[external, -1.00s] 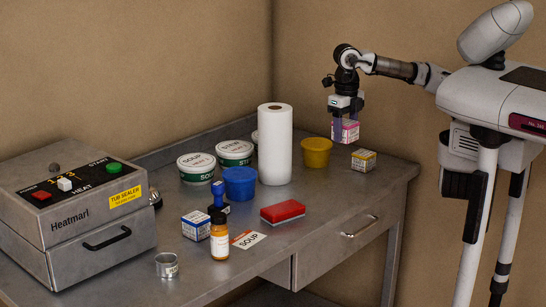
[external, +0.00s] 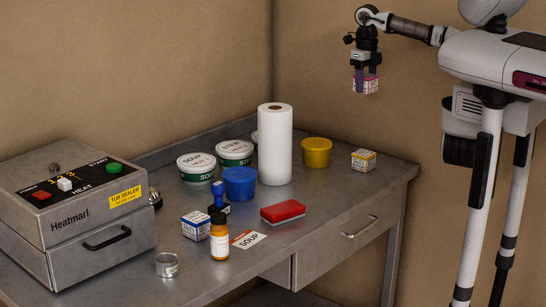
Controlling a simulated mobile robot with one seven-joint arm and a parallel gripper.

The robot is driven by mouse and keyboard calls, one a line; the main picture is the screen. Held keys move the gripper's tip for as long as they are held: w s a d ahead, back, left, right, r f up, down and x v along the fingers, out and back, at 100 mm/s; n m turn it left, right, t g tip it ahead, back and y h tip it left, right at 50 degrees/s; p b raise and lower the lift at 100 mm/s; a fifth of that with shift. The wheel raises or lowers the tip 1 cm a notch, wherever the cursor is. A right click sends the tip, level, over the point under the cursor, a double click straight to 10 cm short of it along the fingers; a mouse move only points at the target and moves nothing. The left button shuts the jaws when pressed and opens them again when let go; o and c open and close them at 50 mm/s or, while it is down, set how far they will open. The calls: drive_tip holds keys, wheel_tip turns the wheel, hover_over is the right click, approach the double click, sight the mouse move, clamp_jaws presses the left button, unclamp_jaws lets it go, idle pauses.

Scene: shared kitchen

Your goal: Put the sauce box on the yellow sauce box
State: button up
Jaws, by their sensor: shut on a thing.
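My gripper (external: 366,78) is shut on a small pink and white sauce box (external: 371,86). It holds the box in the air, well above the table's right end. The yellow sauce box (external: 363,160), yellow and white, stands upright on the table near its right back corner, below the held box and apart from it. The top of the yellow box is bare. A blue and white box (external: 196,225) stands on the table further left.
The yellow tub (external: 316,152) and paper roll (external: 275,145) stand left of the yellow box. A red block (external: 282,211), blue tub (external: 239,183), orange bottle (external: 220,240) and Heatmarl sealer (external: 80,215) stand further left. The tabletop (external: 345,195) in front of the yellow box is clear.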

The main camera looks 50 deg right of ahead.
sight(364, 153)
drive_tip(key=f+b, duration=0.3)
drive_tip(key=f, duration=0.3)
drive_tip(key=f+b, duration=0.4)
drive_tip(key=f, duration=0.3)
drive_tip(key=f+b, duration=0.3)
drive_tip(key=f, duration=0.4)
drive_tip(key=shift+d, duration=0.4)
drive_tip(key=shift+r, duration=0.1)
drive_tip(key=shift+b, duration=0.35)
drive_tip(key=o, duration=1)
drive_tip(key=shift+f, duration=0.2)
drive_tip(key=shift+o, duration=0.2)
wheel_tip(364, 153, up, 12)
drive_tip(key=b, duration=0.1)
drive_tip(key=shift+r, duration=0.2)
